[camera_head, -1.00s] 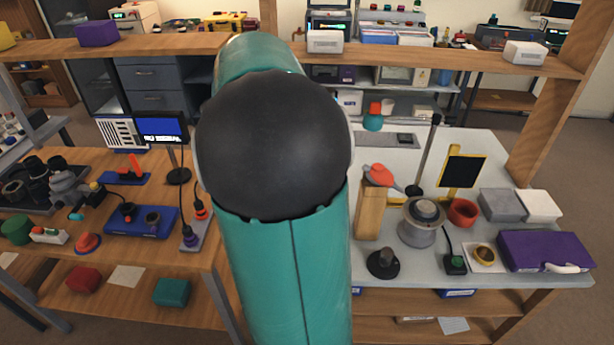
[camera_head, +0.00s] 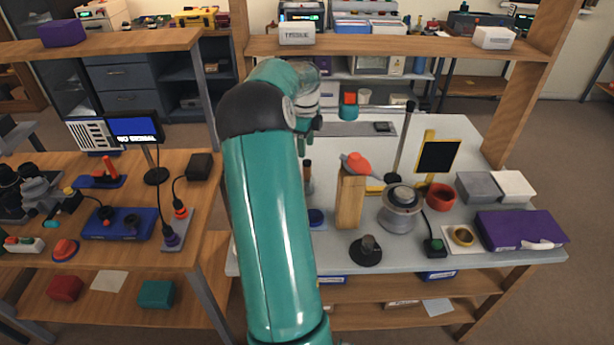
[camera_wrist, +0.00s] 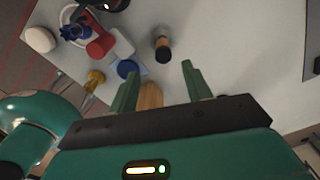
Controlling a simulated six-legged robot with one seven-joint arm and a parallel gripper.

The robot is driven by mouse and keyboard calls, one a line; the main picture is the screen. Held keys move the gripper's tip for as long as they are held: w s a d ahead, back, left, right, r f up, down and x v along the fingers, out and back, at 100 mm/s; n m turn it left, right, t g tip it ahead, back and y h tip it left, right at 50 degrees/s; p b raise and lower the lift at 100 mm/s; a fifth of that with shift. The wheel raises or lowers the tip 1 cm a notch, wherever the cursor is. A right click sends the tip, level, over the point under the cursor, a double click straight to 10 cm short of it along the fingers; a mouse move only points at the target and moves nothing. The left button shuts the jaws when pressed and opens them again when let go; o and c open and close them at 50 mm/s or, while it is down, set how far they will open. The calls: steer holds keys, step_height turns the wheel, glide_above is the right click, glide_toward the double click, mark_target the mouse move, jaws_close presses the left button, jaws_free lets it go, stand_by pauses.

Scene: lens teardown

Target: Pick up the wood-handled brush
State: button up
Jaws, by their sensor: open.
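A small upright piece with dark ends and a brown, wood-like band, which looks like the wood-handled brush (camera_wrist: 163,45), stands on the pale table ahead of my fingers in the wrist view. In the head view the brush (camera_head: 308,177) shows small, just below my gripper (camera_head: 305,138) and left of the wooden block. In the wrist view my gripper (camera_wrist: 158,88) is open, with two green fingers apart. The brush is beyond the fingertips and not touched. A piece of plain wood (camera_wrist: 150,96) shows between the fingers, partly hidden by the palm; I cannot tell what it belongs to.
A tall wooden block (camera_head: 350,203) with an orange-topped item stands close to the right. A blue disc (camera_head: 316,218) and a dark round-based item (camera_head: 367,251) are nearby. A grey lens unit (camera_head: 401,208) and black post (camera_head: 402,140) stand farther right. Bare table shows right in the wrist view.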

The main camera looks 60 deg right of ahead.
mark_target(307, 171)
steer(key=f, duration=1.1)
steer(key=shift+d+f, duration=0.15)
steer(key=shift+d, duration=0.15)
steer(key=shift+c, duration=0.4)
jaws_close()
